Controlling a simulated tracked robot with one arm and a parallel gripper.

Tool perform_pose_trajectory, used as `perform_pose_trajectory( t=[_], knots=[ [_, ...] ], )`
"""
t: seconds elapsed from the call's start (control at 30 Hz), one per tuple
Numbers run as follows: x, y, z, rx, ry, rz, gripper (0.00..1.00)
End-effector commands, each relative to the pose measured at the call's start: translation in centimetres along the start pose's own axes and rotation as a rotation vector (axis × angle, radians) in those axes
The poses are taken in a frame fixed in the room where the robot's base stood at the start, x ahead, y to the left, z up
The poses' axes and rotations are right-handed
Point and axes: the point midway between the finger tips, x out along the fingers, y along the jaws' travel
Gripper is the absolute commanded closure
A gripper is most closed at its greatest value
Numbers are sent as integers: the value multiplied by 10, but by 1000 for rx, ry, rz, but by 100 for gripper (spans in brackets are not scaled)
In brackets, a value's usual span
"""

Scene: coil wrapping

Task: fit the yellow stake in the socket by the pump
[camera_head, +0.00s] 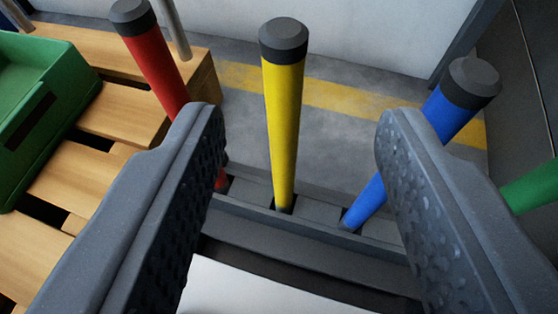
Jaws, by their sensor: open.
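The yellow stake (283,125) stands upright in a slot of a dark grey rack (310,217), near the middle of the view. It has a dark grey cap on top. My gripper (290,130) is open, with one finger on each side of the yellow stake in the picture and a clear gap to both. Nothing is between the pads that they touch. The socket and the pump are not in view.
A red stake (152,68) stands left and a blue stake (365,203) right, each partly behind a finger. A green stake (530,189) shows at the right edge. A green crate (45,110) sits on a wooden pallet (125,113) at left. A pale wall is behind.

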Motion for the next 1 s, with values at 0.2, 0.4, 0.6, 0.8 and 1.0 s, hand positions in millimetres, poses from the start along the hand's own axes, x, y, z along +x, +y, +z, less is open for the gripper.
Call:
perform_pose_trajectory(
  t=[0.2, 0.4, 0.6, 0.8, 1.0],
  knots=[
    [39, 0, 2, -3, 3, 0, 55],
    [52, 0, 0, 0, 1, 2, 55],
    [64, -3, 0, 1, 2, 1, 55],
    [91, -7, -1, -1, 2, 2, 55],
    [104, -7, -4, 2, 1, 3, 55]
  ],
)
